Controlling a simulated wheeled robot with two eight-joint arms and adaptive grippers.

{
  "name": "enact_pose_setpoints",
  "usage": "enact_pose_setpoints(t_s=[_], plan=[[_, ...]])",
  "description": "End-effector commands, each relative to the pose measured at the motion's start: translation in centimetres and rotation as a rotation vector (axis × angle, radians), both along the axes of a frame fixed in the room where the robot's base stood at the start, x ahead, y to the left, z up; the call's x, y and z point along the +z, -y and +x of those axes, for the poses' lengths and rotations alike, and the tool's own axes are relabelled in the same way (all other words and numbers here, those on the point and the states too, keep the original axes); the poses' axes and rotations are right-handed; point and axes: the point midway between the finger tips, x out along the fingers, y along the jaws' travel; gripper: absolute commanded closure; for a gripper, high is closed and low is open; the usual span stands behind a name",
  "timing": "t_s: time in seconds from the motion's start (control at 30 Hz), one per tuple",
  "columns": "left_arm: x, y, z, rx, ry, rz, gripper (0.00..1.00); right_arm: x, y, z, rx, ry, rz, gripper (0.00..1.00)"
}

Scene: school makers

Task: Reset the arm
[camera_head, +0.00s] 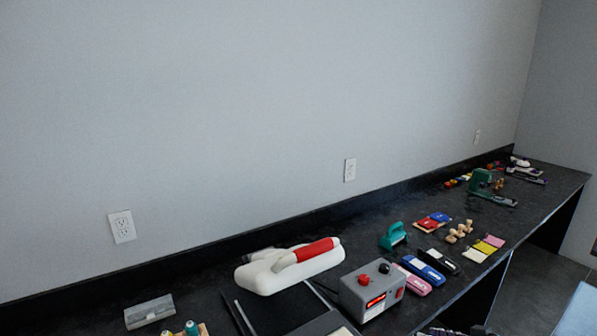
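No task object is held in sight.
A long black counter (215,262) runs along the grey wall. On it are a white tool with a red handle (305,262), a grey control box (368,292), a green tool (393,236), a grey case (149,311) and several small items.

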Motion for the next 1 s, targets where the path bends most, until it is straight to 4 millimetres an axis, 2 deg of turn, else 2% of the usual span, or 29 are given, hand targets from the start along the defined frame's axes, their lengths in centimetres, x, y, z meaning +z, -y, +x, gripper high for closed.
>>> enact_pose_setpoints(t_s=[0.03, 0.2, 0.3, 0.5, 0.6, 0.73, 0.83, 1.0], plan=[[0.0, 0.0, 0.0, 0.0, 0.0, 0.0, 0.49, 0.7, -2.7, -0.1, 0.003, -0.056, -0.006, 0.59], [0.0, 0.0, 0.0, 0.0, 0.0, 0.0, 0.49, 1.9, -10.3, -2.1, -0.051, -0.256, -0.059, 0.59], [0.0, 0.0, 0.0, 0.0, 0.0, 0.0, 0.49, 2.4, -13.9, -4.3, -0.095, -0.339, -0.111, 0.59], [0.0, 0.0, 0.0, 0.0, 0.0, 0.0, 0.49, 2.8, -19.1, -9.8, -0.198, -0.419, -0.23, 0.59], [0.0, 0.0, 0.0, 0.0, 0.0, 0.0, 0.49, 2.8, -20.7, -12.4, -0.247, -0.416, -0.285, 0.59], [0.0, 0.0, 0.0, 0.0, 0.0, 0.0, 0.49, 2.7, -21.7, -14.9, -0.298, -0.386, -0.336, 0.59], [0.0, 0.0, 0.0, 0.0, 0.0, 0.0, 0.49, 2.6, -22.1, -16.0, -0.322, -0.36, -0.358, 0.59], [0.0, 0.0, 0.0, 0.0, 0.0, 0.0, 0.49, 2.6, -22.2, -16.7, -0.341, -0.34, -0.37, 0.59]])
